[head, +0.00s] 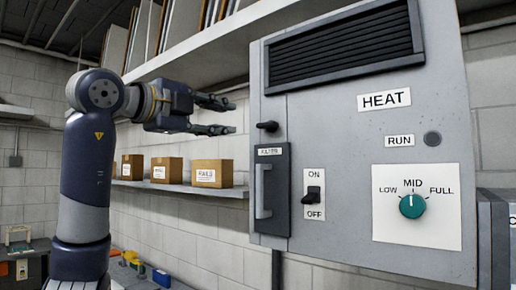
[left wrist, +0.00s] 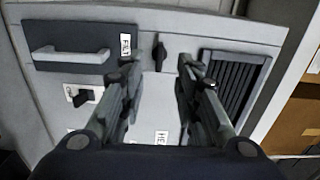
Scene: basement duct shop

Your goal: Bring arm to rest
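My left arm (head: 88,170) rises at the left in the head view and bends toward a grey heater cabinet (head: 350,130). My left gripper (head: 231,117) is open and empty, its fingers apart and pointing at the cabinet's left side. It also shows open in the left wrist view (left wrist: 160,68), with the cabinet front beyond its fingertips. I see no contact between the fingers and the cabinet. My right gripper is in neither view.
The cabinet has a black latch (head: 267,126), a filter panel with a handle (head: 263,190), a toggle switch (head: 312,195) and a teal dial (head: 412,206) near MID. The run lamp (head: 432,138) looks dark. Cardboard boxes (head: 212,173) stand on a shelf behind the gripper.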

